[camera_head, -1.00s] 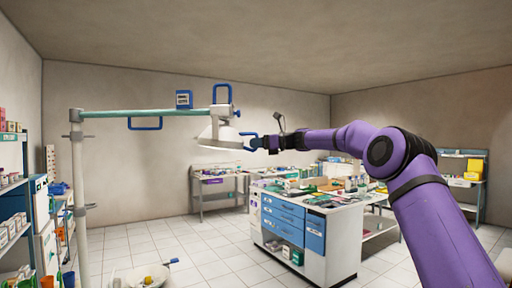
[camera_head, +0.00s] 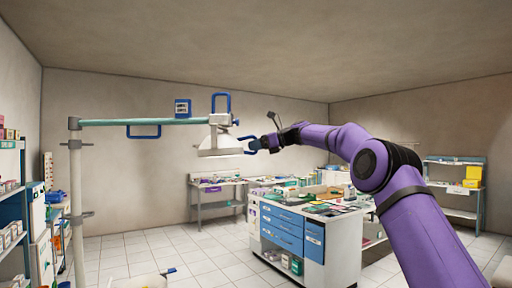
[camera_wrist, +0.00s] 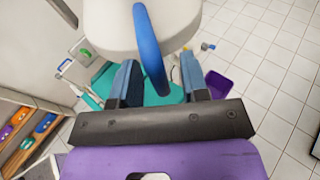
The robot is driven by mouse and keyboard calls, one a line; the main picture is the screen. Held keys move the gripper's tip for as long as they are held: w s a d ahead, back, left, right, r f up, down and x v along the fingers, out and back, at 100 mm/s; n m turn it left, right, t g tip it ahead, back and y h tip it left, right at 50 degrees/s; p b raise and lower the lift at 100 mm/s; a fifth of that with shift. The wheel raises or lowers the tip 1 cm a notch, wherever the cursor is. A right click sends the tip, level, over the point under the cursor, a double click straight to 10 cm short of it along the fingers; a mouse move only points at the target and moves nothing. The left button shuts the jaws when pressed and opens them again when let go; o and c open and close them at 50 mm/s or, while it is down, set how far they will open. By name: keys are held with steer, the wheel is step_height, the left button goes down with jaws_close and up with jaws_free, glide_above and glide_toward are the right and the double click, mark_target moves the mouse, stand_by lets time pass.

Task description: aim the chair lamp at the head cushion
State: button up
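The chair lamp has a white shade (camera_head: 220,146) hanging from the right end of a teal arm (camera_head: 145,122). A blue loop handle (camera_head: 247,141) sticks out from the shade's right side. My gripper (camera_head: 256,145) is at this handle. In the wrist view the white lamp shade (camera_wrist: 140,22) fills the top, and the blue handle (camera_wrist: 151,55) passes between my two fingers (camera_wrist: 158,85). The fingers stand apart, with gaps beside the handle. A teal padded surface (camera_wrist: 106,84) lies below, partly hidden by my fingers. I cannot tell whether it is the head cushion.
A white upright post (camera_head: 76,190) carries the lamp arm. A white cabinet with blue drawers (camera_head: 283,230) and a cluttered top stands ahead. Shelves (camera_head: 10,215) line the left edge. A purple bin (camera_wrist: 218,84) is on the floor. The tiled floor left of the cabinet is largely clear.

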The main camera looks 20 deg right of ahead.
steer(key=v, duration=1)
steer(key=shift+d, duration=0.4)
steer(key=shift+s, duration=0.15)
steer(key=s+a+f+n+g+h, duration=0.15)
steer(key=s+a+n, duration=0.25)
steer(key=s, duration=0.4)
steer(key=s+a+f+n+h, duration=0.2)
steer(key=s+a+n+h, duration=0.1)
steer(key=s, duration=0.4)
steer(key=s+a+f+n+g+h, duration=0.1)
steer(key=s+a+n+h, duration=0.25)
steer(key=s, duration=0.45)
steer(key=s+d+f+n+h, duration=0.1)
steer(key=s+f+n, duration=0.3)
steer(key=s, duration=0.7)
steer(key=s+d+f+n+h, duration=0.2)
steer(key=s+f+n, duration=0.3)
steer(key=s+f, duration=0.3)
steer(key=s+d+f+n+h, duration=0.1)
steer(key=s+d+f+n, duration=0.3)
steer(key=s, duration=1)
step_height(320, 180, down, 3)
steer(key=shift+s+f+h, duration=0.1)
steer(key=shift+s+h, duration=0.2)
steer(key=shift+h, duration=0.1)
